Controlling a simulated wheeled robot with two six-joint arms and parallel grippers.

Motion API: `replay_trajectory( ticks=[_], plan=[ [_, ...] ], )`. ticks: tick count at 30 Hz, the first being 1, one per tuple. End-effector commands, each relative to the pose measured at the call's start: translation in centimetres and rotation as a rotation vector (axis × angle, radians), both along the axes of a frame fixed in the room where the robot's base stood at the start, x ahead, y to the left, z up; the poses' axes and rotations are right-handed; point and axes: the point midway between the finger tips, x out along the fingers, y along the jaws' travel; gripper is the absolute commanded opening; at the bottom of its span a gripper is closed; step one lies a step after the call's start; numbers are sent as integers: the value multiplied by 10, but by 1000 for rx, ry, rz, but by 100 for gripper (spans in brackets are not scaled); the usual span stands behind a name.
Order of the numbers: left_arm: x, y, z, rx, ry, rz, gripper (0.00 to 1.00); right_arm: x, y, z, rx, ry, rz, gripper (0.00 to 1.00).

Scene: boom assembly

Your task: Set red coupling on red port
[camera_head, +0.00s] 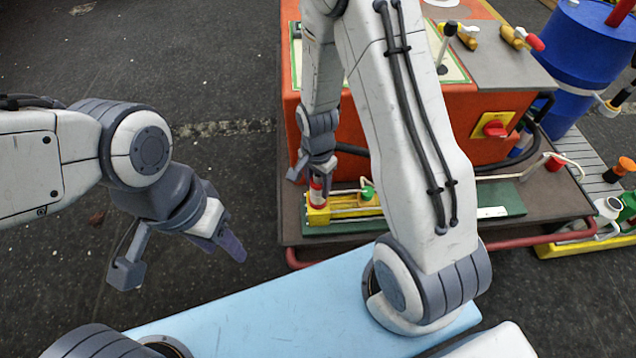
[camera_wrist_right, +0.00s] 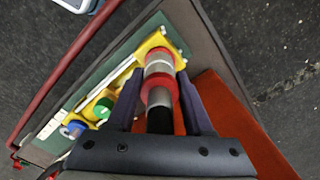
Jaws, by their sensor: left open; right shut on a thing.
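My right gripper (camera_head: 313,170) is shut on the red coupling (camera_head: 317,184), which stands over the left end of the yellow block. In the right wrist view, the coupling (camera_wrist_right: 159,96) shows a red band, a grey band and a black end between the fingers of the right gripper (camera_wrist_right: 160,78). The red port (camera_wrist_right: 158,53), a red and grey stub on the yellow block (camera_wrist_right: 182,46), is in line beyond it. I cannot tell whether the two touch or are fully seated. My left gripper (camera_head: 180,262) is open and empty, left of the work cart.
A green fitting (camera_wrist_right: 103,107) and a blue fitting (camera_wrist_right: 76,129) sit along the block beside the port. An orange cabinet (camera_head: 400,130) stands right behind it. A red rail (camera_head: 450,246) borders the cart. A blue barrel (camera_head: 590,50) stands at back right.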

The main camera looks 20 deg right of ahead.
Motion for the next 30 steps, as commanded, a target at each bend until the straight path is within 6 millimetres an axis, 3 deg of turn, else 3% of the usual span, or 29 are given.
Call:
replay_trajectory(
  ticks=[6, 7, 8, 19, 30],
  plan=[
    [0, 0, -4, 0, 0, 0, 50, 0, 0, -5, 0, -1, 0, 0],
    [0, 0, -3, 0, 0, 0, 50, 0, 0, -4, 0, -1, 0, 59],
    [0, 0, -3, 0, 0, 0, 50, 0, 0, -4, 0, -1, 0, 64],
    [0, 0, 0, 0, 0, 0, 50, 0, 0, -1, 0, 1, 0, 64],
    [0, 0, 28, 0, 0, 0, 50, 0, 0, 28, 0, 1, 0, 64]
  ],
)
